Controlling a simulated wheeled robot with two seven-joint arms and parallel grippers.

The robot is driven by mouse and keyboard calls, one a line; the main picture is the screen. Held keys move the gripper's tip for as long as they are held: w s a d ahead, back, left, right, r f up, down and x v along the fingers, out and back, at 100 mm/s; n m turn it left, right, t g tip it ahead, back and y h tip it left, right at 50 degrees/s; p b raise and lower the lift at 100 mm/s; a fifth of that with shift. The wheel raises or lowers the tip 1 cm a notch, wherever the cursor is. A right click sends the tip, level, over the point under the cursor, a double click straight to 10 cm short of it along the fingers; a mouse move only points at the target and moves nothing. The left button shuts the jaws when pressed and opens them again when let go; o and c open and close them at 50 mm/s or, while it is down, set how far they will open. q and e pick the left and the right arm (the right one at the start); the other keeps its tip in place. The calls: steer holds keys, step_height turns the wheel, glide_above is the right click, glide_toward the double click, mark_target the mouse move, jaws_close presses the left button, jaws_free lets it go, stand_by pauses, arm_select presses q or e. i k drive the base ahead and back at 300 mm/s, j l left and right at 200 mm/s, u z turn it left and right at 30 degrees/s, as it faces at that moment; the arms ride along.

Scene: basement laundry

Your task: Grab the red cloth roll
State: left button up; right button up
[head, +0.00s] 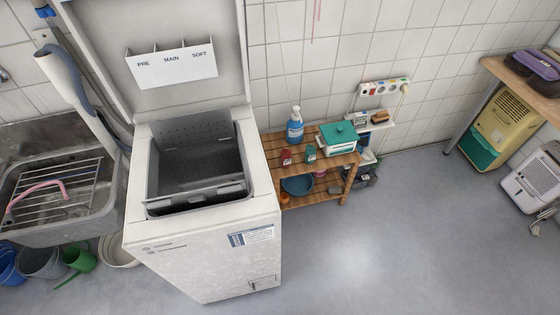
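A small red object (286,157), which looks like the red cloth roll, stands on the top shelf of a low wooden rack (272,146), near its front left. It is too small to make out its exact form. A similar small green object (310,153) stands just right of it, a little apart. Neither of my grippers is in the head view, so nothing is seen touching the red object.
A blue spray bottle (295,127) stands behind the red object; a green-lidded box (338,138) is to the right. An open top-loading washer (205,255) borders the rack's left. A sink (70,235) is far left. Floor (400,240) front right is clear.

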mark_target(285, 155)
steer(key=i+l+u, duration=0.25)
steer(key=l+u, duration=0.3)
steer(key=l, duration=0.15)
steer(key=i+l+u, duration=0.1)
steer(key=l+u, duration=0.15)
steer(key=l, duration=0.15)
steer(key=l+u, duration=0.25)
steer(key=l, duration=0.15)
steer(key=i+l+u, duration=0.65)
steer(key=i+l, duration=0.15)
